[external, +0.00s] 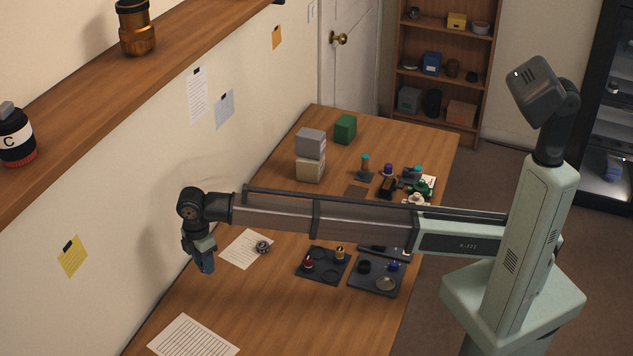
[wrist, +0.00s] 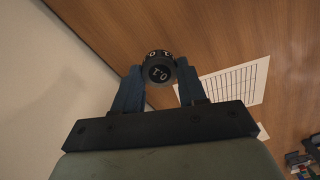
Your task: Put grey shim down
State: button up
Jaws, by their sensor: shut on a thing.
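My gripper (wrist: 158,78) is shut on a small dark grey round piece, which I take to be the grey shim (wrist: 158,70). Its face bears pale characters, and more pale marks show along its rim. It sits between the blue fingertips in the wrist view. In the external view my gripper (external: 207,265) hangs pointing down over the left part of the wooden table (external: 215,300), left of a white sheet. The held piece cannot be made out there. Whether it touches the table is hard to tell.
A dark ring-shaped part (external: 262,247) lies on the white sheet (external: 243,252). Two dark trays (external: 311,277) (external: 362,286) with small parts lie to the right. A lined page (external: 193,338) lies in front. Stacked blocks (external: 310,157) stand farther back. The wall is close on the left.

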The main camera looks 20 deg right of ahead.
send_over(178, 320)
jog(key=s+d, duration=0.1)
jog(key=d, duration=0.3)
jog(key=a+m, duration=0.4)
jog(key=shift+w+f, duration=0.15)
jog(key=shift+f, duration=1.4)
jog(key=shift+w+f, duration=0.15)
jog(key=shift+f, duration=1.4)
jog(key=shift+w+f, duration=0.15)
jog(key=shift+f, duration=1.4)
jog(key=shift+f, duration=0.15)
jog(key=o, duration=1)
jog(key=shift+o, duration=0.2)
notch_tip(178, 320, up, 12)
